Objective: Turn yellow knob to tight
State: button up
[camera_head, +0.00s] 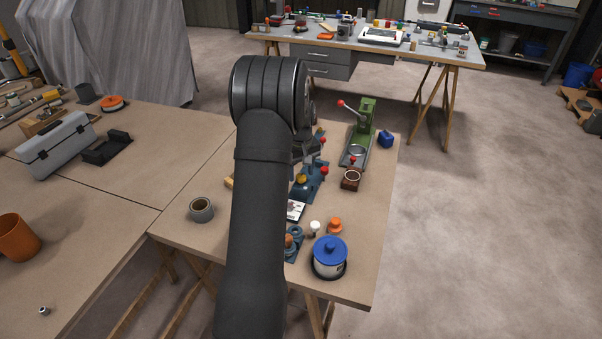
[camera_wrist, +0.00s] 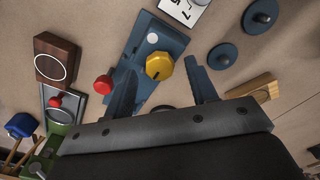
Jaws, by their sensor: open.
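The yellow knob (camera_wrist: 159,66) is on a blue panel (camera_wrist: 146,29), which also carries a pale round button (camera_wrist: 152,38). A red knob (camera_wrist: 103,84) is beside it to the left. In the wrist view my gripper (camera_wrist: 159,68) is open, one finger on each side of the yellow knob in the picture. I see no contact, and cannot tell the height gap. In the head view the yellow knob (camera_head: 300,179) shows just right of my arm, which hides most of my gripper. The knob has a dark mark, but I cannot read its setting.
A brown box (camera_head: 351,179) and a green press (camera_head: 361,135) stand right of the panel. A blue-lidded pot (camera_head: 329,258), an orange object (camera_head: 335,226) and a white card (camera_head: 296,210) are nearer. A grey cup (camera_head: 201,210) is left of my arm. Bare tabletop lies around it.

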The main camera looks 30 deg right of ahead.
jog(key=shift+f, duration=0.5)
jog(key=c, duration=1)
jog(key=shift+o, duration=0.2)
